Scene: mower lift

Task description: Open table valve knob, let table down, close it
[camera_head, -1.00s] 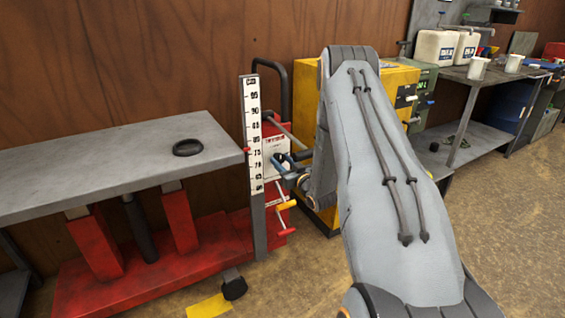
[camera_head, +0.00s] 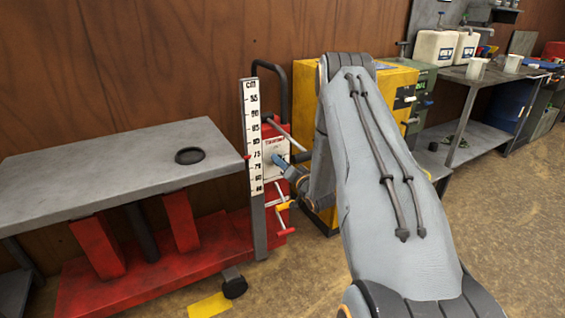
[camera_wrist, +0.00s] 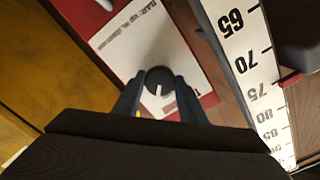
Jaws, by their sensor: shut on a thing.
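The valve knob (camera_wrist: 160,80) is round and dark with a white mark, in front of a white label on a red panel. In the wrist view, my gripper (camera_wrist: 158,97) is shut on the knob, one finger on each side. In the head view, my gripper (camera_head: 287,167) is at the red panel, and the knob itself is hard to make out. The grey lift table (camera_head: 110,165) stands level at the left on red legs. Its red pointer sits near 75 on the upright cm scale (camera_head: 252,130). The scale also shows in the wrist view (camera_wrist: 240,50).
A black ring-shaped dish (camera_head: 190,156) lies on the table top. A red handle and a yellow handle (camera_head: 285,206) stick out below my gripper. A yellow cabinet (camera_head: 305,85) stands just behind my arm. Open floor lies at the right.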

